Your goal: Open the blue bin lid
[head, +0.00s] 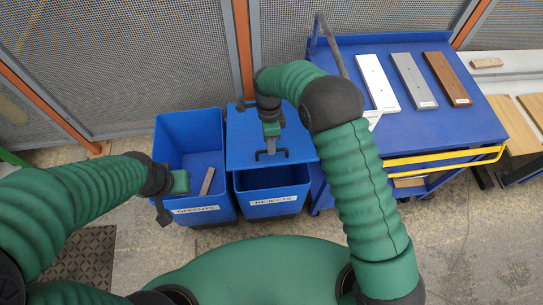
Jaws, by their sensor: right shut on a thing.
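The blue bin labelled REJECTS (270,200) stands on the floor in front of me. Its flat blue lid (243,150) covers the back part, and the dark front of the bin's inside shows below the lid's front edge. I cannot tell whether the lid is tilted up or slid back. A black handle (284,152) sits near the lid's front edge. My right gripper (270,145) reaches down over the lid and is shut on the handle. My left gripper (166,204) is over the left side of the neighbouring bin; its fingers are too unclear to read.
The open blue OFFCUTS bin (190,138) stands close on the left, with a brown strip (207,181) inside. A blue cart (440,125) with white, grey and brown boards stands close on the right. A mesh fence (120,60) is behind the bins.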

